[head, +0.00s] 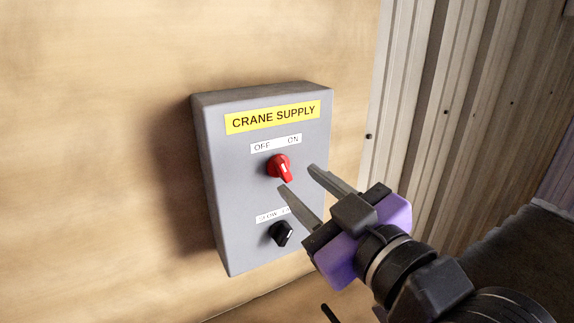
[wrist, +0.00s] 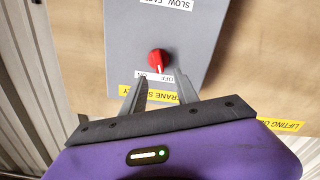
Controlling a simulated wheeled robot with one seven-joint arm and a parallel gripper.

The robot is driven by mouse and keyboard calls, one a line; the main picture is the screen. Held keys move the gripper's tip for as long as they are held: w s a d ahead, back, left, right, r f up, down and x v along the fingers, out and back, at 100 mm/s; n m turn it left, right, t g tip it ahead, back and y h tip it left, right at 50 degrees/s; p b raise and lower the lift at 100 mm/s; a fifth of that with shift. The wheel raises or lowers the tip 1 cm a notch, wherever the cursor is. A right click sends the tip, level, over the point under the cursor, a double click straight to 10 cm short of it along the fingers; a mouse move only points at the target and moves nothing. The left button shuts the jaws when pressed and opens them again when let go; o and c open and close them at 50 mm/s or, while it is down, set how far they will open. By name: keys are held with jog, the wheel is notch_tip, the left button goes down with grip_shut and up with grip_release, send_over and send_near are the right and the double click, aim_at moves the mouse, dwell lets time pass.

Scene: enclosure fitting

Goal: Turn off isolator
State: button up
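The isolator is a red rotary knob (head: 279,167) with a white mark, on a grey box (head: 222,205) with a yellow "CRANE SUPPLY" label (head: 272,117). A small "OFF ON" label (head: 276,144) sits above the knob, OFF left and ON right. I cannot tell surely which word the mark indicates. My gripper (head: 298,180) is open and empty, its fingertips just in front of and below right of the knob in the head view. In the wrist view, which is upside down, the red knob (wrist: 157,60) shows just beyond the gap between the fingertips (wrist: 161,79), apparently untouched.
A black knob (head: 281,234) with a partly hidden "SLOW" label (head: 272,215) is lower on the box. The box is on a wooden wall (head: 110,130), with corrugated metal (head: 415,100) at right. A yellow "LIFTING" label (wrist: 282,125) shows in the wrist view.

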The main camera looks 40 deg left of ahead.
aim_at(283, 167)
jog(key=p+x, duration=0.1)
jog(key=x, duration=0.5)
grip_shut()
